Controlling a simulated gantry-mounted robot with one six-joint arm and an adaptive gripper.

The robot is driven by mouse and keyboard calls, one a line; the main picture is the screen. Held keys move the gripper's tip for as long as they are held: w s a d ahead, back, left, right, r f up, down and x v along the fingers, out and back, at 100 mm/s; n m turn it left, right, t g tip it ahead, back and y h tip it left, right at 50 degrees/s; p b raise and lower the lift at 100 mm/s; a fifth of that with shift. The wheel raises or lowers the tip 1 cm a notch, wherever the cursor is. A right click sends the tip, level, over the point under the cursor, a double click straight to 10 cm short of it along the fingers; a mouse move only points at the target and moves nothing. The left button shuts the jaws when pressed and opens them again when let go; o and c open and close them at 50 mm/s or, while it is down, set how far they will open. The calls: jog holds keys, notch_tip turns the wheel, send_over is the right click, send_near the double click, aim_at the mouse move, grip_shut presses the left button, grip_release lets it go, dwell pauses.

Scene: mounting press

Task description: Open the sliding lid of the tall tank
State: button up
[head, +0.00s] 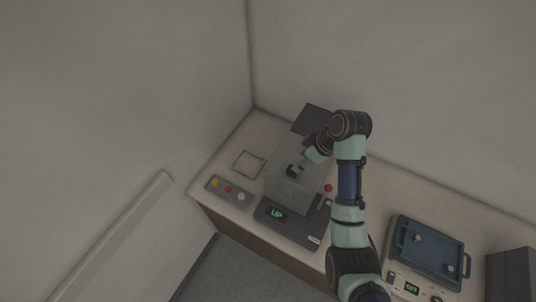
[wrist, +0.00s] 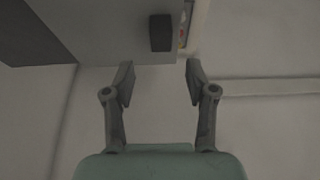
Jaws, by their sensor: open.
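The tall grey tank (head: 285,190) stands on the bench in the head view. Its grey top bears a small dark handle block, seen clearly in the wrist view (wrist: 160,33). A dark flat panel (head: 319,119) lies at the tank's far end; it also shows at upper left in the wrist view (wrist: 28,38). I cannot tell from this whether the lid is partly slid. My gripper (wrist: 159,75) is open, with nothing between its fingers. In the wrist view the handle block lies just beyond the fingertips, apart from them. In the head view, my wrist hides part of the tank top.
A dark unit with a green "UP" display (head: 277,213) sits before the tank. A button panel (head: 228,190) and a thin square frame (head: 248,164) lie left. A red button (head: 328,188) is right. A blue tray (head: 433,250) and grey box (head: 511,274) stand farther right.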

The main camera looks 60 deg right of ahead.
jog(key=x, duration=0.5)
jog(key=p+x, duration=0.1)
jog(key=x, duration=0.1)
jog(key=shift+s+a+f, duration=0.1)
jog(key=shift+s+f, duration=0.1)
jog(key=shift+f, duration=0.25)
grip_shut()
